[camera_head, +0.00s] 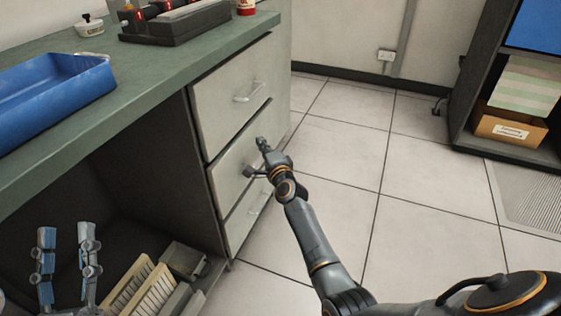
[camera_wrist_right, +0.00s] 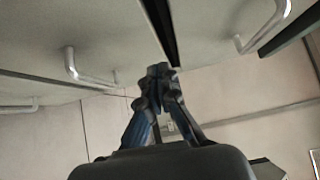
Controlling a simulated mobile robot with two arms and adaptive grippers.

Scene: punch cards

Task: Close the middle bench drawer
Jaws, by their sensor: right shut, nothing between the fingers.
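The bench's pale drawer stack has a top drawer (camera_head: 225,100), a middle drawer (camera_head: 228,165) and a bottom drawer (camera_head: 241,222). The middle drawer's front looks close to flush with the others, with a dark gap along its top edge; any small opening is hard to judge. My right gripper (camera_head: 262,145) is shut and empty, in front of the middle drawer and partly covering its handle area. Contact is unclear. In the right wrist view its fingertips (camera_wrist_right: 160,70) meet beneath the drawer fronts. My left gripper (camera_head: 66,234) is open and empty at the lower left.
A blue tray (camera_head: 50,95) and a dark rack (camera_head: 180,20) stand on the green benchtop (camera_head: 140,75). Card-like stacks (camera_head: 150,285) lie below the bench. The tiled floor (camera_head: 340,140) right of the drawers is clear. A dark shelf unit (camera_head: 470,85) stands at the right.

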